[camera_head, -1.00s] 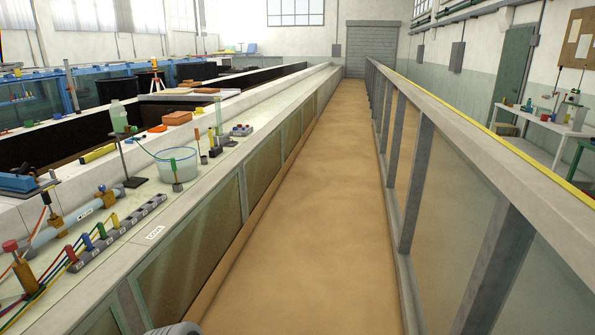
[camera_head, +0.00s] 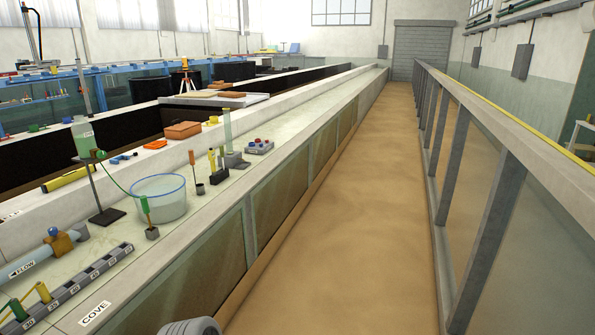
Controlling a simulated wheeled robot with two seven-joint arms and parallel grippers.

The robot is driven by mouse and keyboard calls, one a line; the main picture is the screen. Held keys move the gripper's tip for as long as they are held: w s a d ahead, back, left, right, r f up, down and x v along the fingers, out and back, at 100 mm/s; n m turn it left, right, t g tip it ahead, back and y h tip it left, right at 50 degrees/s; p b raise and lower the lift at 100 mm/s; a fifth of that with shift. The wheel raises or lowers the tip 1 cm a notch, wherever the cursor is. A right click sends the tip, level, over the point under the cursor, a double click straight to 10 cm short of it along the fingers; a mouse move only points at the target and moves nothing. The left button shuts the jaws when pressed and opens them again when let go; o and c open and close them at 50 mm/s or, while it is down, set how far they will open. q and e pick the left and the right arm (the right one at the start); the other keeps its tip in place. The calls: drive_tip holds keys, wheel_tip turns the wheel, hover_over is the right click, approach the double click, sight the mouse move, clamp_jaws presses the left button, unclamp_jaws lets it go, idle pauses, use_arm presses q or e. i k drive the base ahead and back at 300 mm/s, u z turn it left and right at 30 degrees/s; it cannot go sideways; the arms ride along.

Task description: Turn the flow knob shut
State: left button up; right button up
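A grey-blue pipe (camera_head: 34,258) labelled FLOW lies along the glass-topped ledge at the lower left, cut off by the picture edge. A brass valve body (camera_head: 61,242) with a small blue knob (camera_head: 53,231) sits at its far end. I cannot tell whether this is the flow knob or how far it is turned. A rounded grey part of mine (camera_head: 190,327) shows at the bottom edge. Neither gripper can be made out.
A clear bucket (camera_head: 158,199), a stand with a green bottle (camera_head: 83,138) and a numbered grey block (camera_head: 66,290) stand on the ledge. A brick (camera_head: 182,130) lies behind. The sandy aisle (camera_head: 330,210) is clear between the glass walls.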

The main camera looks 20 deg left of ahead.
sight(53, 231)
drive_tip(key=u, duration=0.55)
drive_tip(key=i, duration=1.55)
drive_tip(key=u, duration=2.15)
drive_tip(key=i, duration=0.85)
drive_tip(key=u, duration=0.6)
